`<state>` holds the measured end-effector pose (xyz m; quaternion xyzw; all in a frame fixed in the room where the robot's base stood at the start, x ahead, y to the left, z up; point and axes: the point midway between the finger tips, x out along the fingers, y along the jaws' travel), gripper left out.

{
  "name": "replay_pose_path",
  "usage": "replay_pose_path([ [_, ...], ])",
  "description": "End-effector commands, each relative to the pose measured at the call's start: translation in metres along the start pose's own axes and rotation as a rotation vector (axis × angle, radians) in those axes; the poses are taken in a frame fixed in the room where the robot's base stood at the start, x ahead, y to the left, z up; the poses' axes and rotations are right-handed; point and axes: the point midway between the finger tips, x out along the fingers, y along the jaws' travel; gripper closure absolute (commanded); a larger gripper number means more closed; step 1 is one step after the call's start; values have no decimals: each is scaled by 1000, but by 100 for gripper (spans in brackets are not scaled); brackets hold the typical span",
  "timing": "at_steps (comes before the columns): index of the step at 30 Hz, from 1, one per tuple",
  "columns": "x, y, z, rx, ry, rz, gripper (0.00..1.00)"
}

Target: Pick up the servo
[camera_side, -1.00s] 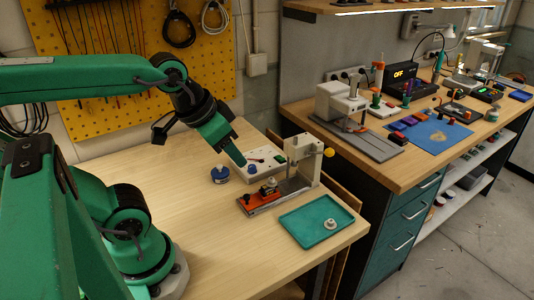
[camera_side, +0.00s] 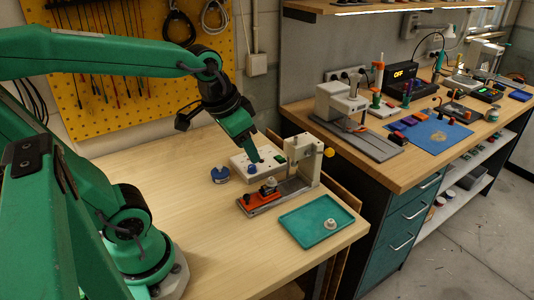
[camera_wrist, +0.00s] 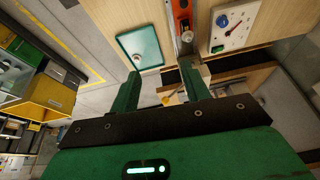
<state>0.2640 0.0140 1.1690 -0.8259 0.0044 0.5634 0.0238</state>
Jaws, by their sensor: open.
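I cannot clearly make out which part is the servo. A small dark and red part (camera_side: 269,187) sits on the orange fixture (camera_side: 262,201) in the side view, too small to name for certain. The fixture also shows at the top of the wrist view (camera_wrist: 181,14). My gripper (camera_wrist: 164,90) is open, with nothing visible between its two green fingers. In the side view my gripper (camera_side: 252,156) hangs pointing down in front of the white panel, behind and left of the fixture, apart from the small part.
A teal tray (camera_side: 296,237) holding a small pale round piece (camera_side: 330,223) lies right of the fixture. A white panel (camera_side: 238,163) with a blue knob stands behind it. A blue round item (camera_side: 220,176) is at its left. The bench's left side is clear.

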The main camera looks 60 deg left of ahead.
Motion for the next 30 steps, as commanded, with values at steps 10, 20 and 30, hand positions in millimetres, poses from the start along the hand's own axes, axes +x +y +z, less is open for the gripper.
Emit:
replay_pose_path([
  [10,44,-23,-32,48,-137,1,54],
  [20,98,-47,-52,90,-260,23,54],
  [30,149,-68,-58,126,-355,54,54],
])
